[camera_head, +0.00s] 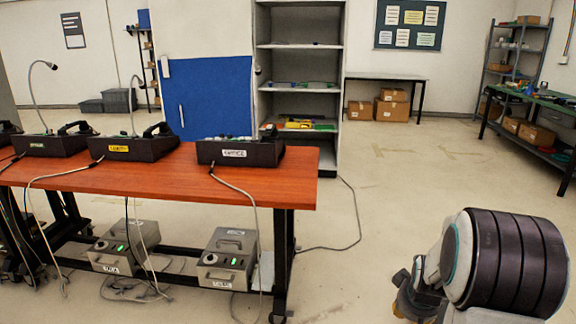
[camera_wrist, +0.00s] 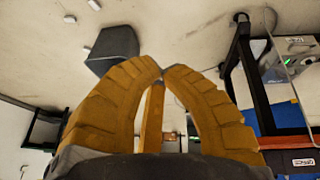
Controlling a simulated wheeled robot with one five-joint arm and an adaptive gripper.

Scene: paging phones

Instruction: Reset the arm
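My arm (camera_head: 505,262) shows as a dark ribbed joint with pale housing at the lower right of the head view, over the floor to the right of the table. My gripper (camera_wrist: 161,76) fills the middle of the wrist view. Its two yellow-brown ribbed fingers curve inward and meet at the tips, with no object seen held between them. A narrow yellow strip shows between the fingers.
A wooden-topped table (camera_head: 150,181) at left carries paging phones, including yellow-labelled (camera_head: 134,149) and white-labelled (camera_head: 240,153) ones. Grey boxes (camera_head: 228,258) with green lights and cables sit below. A green-topped bench (camera_head: 540,98) stands far right. The middle floor is mostly clear.

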